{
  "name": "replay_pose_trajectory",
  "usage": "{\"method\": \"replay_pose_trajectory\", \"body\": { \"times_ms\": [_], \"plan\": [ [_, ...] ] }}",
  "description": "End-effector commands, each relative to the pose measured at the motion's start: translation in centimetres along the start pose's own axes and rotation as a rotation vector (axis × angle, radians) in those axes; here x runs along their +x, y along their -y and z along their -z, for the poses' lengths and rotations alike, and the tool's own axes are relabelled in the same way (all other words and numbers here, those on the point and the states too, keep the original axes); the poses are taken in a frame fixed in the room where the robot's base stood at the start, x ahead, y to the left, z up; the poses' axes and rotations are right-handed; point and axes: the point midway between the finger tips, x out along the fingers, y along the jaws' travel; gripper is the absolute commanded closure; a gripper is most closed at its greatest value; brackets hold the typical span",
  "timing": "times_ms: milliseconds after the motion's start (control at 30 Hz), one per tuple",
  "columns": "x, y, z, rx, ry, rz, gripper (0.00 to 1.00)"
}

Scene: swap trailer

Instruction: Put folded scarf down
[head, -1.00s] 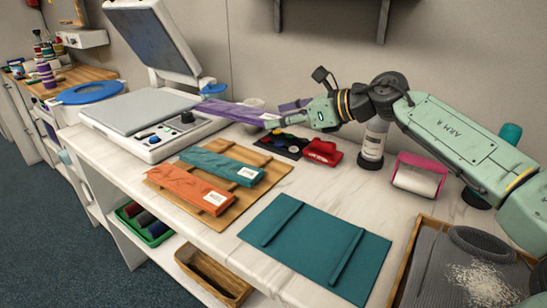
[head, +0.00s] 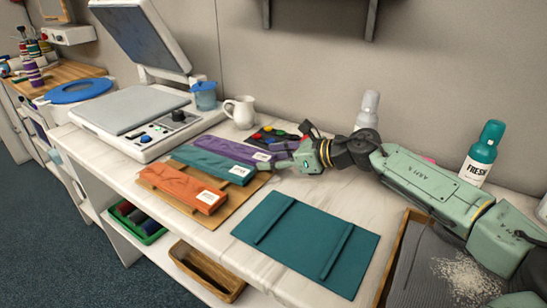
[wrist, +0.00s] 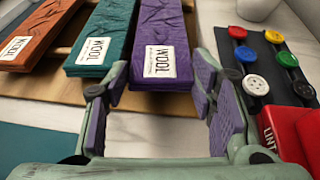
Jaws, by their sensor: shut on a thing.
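The purple folded scarf (head: 225,149) lies along the back of the slatted wooden board (head: 222,215), next to the teal folded scarf (head: 212,165). The orange folded scarf (head: 180,187) is at the front of the board. In the wrist view the purple scarf (wrist: 162,28) has its white WOOL label toward me, between my fingers. My gripper (head: 284,158) is at the scarf's right end, low over the table, shut on its sides. The gripper also shows in the wrist view (wrist: 160,82). The scarf's underside is hidden.
A tray of coloured buttons (head: 275,137) and a red lint item (wrist: 288,128) are close beside my gripper. A white pitcher (head: 240,111) and a heat press (head: 140,115) stand behind and left. A teal mat (head: 305,245) lies in front.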

Motion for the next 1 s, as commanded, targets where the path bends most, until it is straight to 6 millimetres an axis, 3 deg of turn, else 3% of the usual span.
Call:
{"method": "replay_pose_trajectory", "body": {
  "times_ms": [133, 167, 433, 900, 1000],
  "plan": [
    [0.1, 0.0, 0.4, 0.001, 0.001, 0.0, 0.78],
    [0.1, 0.0, 0.3, 0.001, 0.001, 0.0, 0.49],
    [0.1, 0.0, 0.2, 0.001, 0.0, 0.0, 0.31],
    [-0.1, 0.0, 0.0, 0.001, -0.001, 0.0, 0.29],
    [-1.9, 0.1, 0.7, 0.002, 0.002, 0.003, 0.29]
  ]
}}
